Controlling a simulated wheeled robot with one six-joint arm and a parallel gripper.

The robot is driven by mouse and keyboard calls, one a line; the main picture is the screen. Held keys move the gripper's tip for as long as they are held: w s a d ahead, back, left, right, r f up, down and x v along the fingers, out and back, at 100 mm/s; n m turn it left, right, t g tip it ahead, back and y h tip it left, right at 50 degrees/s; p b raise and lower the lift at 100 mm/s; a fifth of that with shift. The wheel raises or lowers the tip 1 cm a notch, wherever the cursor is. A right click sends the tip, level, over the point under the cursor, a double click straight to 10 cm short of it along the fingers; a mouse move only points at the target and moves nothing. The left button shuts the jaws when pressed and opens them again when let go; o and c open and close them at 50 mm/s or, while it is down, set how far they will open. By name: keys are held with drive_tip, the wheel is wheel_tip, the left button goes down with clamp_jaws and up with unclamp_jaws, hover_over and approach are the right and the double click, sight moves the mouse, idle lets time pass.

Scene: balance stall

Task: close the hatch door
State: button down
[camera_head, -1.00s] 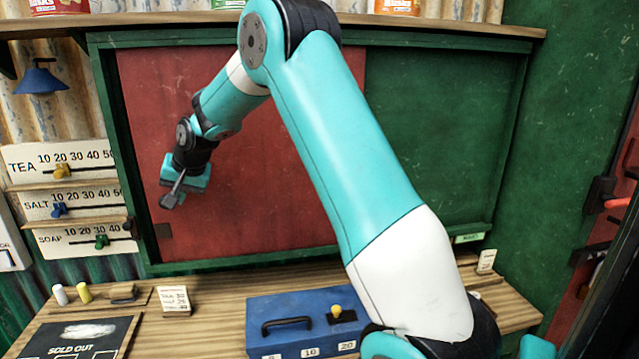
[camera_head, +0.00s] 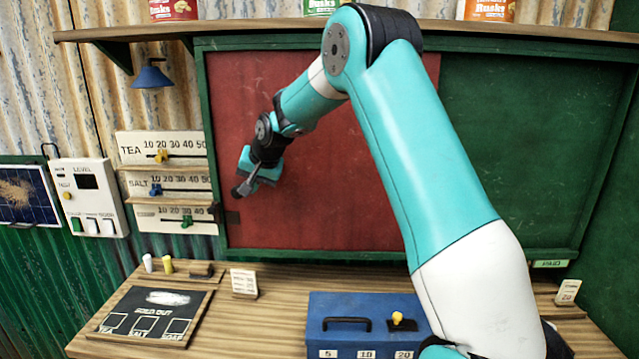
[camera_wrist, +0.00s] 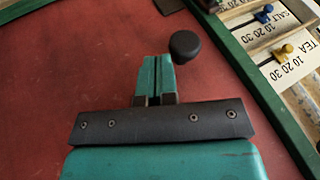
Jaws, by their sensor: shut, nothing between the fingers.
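The hatch is a wide green frame (camera_head: 400,257) on the wall. A red panel (camera_head: 330,205) fills its left part and a plain green panel (camera_head: 530,130) shows in the right part. A small dark plate (camera_head: 232,217) sits at the red panel's lower left edge. My gripper (camera_head: 240,191) is in front of the red panel, close above that plate. In the wrist view its teal fingers (camera_wrist: 161,62) are together with nothing between them. A round black knob (camera_wrist: 185,45) shows just beside the fingertips; I cannot tell whether they touch.
Price sliders (camera_head: 165,180) are mounted left of the frame. Below are a wooden counter (camera_head: 270,290), a blue cash box (camera_head: 360,308) and a sold-out board (camera_head: 150,315). A shelf (camera_head: 400,28) with tins runs above. A blue lamp (camera_head: 151,76) hangs at upper left.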

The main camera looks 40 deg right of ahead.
drive_tip(key=s+d+f+b+v, duration=0.1)
drive_tip(key=d+b+v, duration=0.15)
drive_tip(key=v, duration=0.95)
drive_tip(key=s+a+f+n+g+y+b, duration=0.1)
drive_tip(key=s+a+f+n+g, duration=0.1)
drive_tip(key=s+a+n, duration=0.5)
drive_tip(key=s+a+f+g+y, duration=0.15)
drive_tip(key=s+a, duration=0.45)
drive_tip(key=a, duration=0.6)
drive_tip(key=s+a+f+n+g, duration=0.1)
drive_tip(key=s+a+f+n, duration=0.1)
drive_tip(key=s, duration=0.5)
drive_tip(key=s+a+f+n+g, duration=0.1)
drive_tip(key=s+a+f+n, duration=0.1)
drive_tip(key=s, duration=0.5)
drive_tip(key=s+a+f+n+g, duration=0.1)
drive_tip(key=s+a+f+n, duration=0.1)
drive_tip(key=s+a+n, duration=0.2)
drive_tip(key=s+y, duration=0.1)
drive_tip(key=s, duration=0.1)
drive_tip(key=shift+s+a+f+b, duration=0.25)
drive_tip(key=shift+s+f+b, duration=0.15)
